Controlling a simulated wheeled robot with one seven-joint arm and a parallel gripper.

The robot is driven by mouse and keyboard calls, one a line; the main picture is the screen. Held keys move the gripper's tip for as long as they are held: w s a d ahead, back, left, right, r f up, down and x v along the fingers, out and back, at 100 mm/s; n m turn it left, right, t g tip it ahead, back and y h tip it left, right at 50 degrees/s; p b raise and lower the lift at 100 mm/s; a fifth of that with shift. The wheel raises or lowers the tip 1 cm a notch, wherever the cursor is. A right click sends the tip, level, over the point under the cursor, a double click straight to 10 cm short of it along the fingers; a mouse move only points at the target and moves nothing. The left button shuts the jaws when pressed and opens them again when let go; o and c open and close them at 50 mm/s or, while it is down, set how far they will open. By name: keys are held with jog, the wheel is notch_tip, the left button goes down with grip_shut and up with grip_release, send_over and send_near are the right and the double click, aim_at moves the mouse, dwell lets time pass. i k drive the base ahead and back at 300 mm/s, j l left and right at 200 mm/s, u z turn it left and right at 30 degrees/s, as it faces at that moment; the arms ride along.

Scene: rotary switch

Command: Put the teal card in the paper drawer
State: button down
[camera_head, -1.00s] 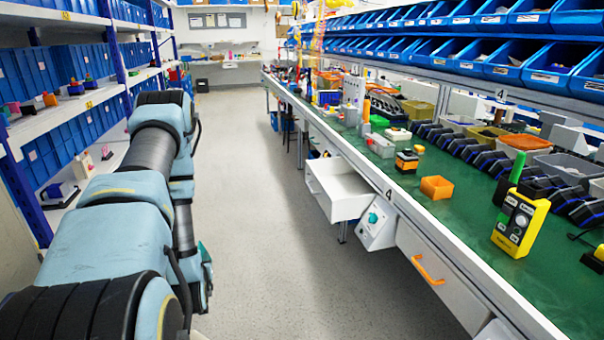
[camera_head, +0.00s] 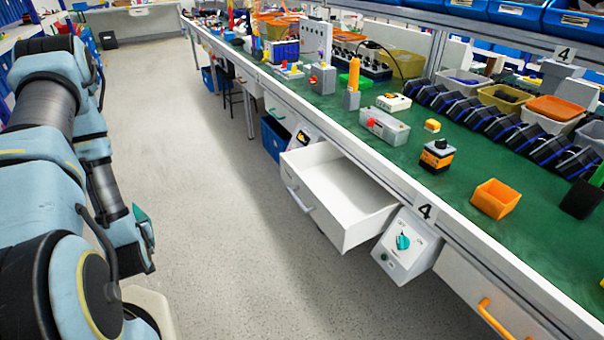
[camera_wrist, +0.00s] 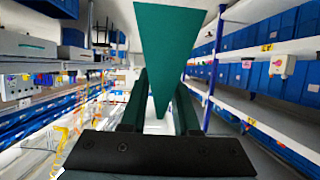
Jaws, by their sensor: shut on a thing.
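The teal card (camera_wrist: 168,45) is a flat tapering sheet in the wrist view, standing out between the two fingers of my gripper (camera_wrist: 161,88). My gripper is shut on it. In the head view only a small teal edge (camera_head: 140,213) shows beside my arm at the left, and my fingers are mostly hidden. An open white drawer (camera_head: 345,205) juts out from under the bench in the middle of the head view and its visible inside looks empty. I see no paper label on it. The card is to the left of the drawer, well apart from it.
A switch box (camera_head: 408,248) with a teal knob hangs right of the open drawer. A shut drawer with an orange handle (camera_head: 495,318) is farther right. The green bench top (camera_head: 350,120) holds an orange bin (camera_head: 495,199) and several devices. The floor (camera_head: 220,200) between arm and drawer is clear.

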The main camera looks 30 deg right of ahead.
aim_at(322, 194)
jog(key=i, duration=1.7)
jog(key=i+z, duration=0.2)
jog(key=z, duration=0.2)
jog(key=i+j+z, duration=0.1)
jog(key=z, duration=0.3)
jog(key=i+j+z, duration=0.15)
jog(key=z, duration=0.25)
jog(key=i+j, duration=0.05)
jog(key=i, duration=0.05)
